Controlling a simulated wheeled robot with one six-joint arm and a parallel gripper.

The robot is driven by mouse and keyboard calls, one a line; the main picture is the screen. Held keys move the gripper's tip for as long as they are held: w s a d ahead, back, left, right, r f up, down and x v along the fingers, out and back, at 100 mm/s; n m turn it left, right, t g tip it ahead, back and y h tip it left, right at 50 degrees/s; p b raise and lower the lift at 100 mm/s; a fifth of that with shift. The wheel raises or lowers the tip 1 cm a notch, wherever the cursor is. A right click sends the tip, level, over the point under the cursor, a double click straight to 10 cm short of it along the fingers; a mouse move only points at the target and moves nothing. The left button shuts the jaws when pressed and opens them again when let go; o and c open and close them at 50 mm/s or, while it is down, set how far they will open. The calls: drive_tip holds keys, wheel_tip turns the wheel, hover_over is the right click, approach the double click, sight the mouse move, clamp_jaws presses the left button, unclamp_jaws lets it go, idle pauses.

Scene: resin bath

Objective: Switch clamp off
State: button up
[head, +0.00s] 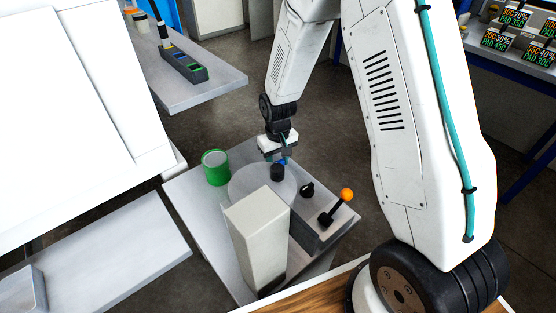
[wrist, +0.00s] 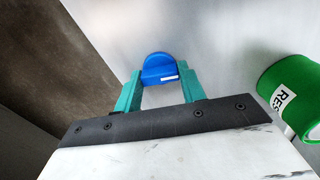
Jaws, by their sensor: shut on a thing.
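My gripper (head: 283,157) reaches down over a round grey plate (head: 250,181) on a small table. Its teal fingers show in the wrist view (wrist: 160,84), closed on a blue part (wrist: 157,66) with a white label strip. In the head view only a bit of blue shows between the fingers, just above a dark cylinder (head: 277,173) on the plate. I cannot tell whether the blue part is seated in the cylinder. A lever (head: 334,210) with an orange ball knob (head: 346,194) tilts up to the right from a grey box. A black knob (head: 307,189) sits beside it.
A green container (head: 215,168) stands left of the plate; its label shows in the wrist view (wrist: 290,92). A tall pale block (head: 259,238) stands in front of the plate. A bench (head: 215,88) with a dark rack (head: 184,65) lies behind left.

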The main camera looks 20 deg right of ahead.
drive_tip(key=shift+n, duration=1)
drive_tip(key=o, duration=1)
drive_tip(key=shift+r, duration=0.15)
wheel_tip(320, 180, up, 8)
drive_tip(key=shift+f, duration=0.2)
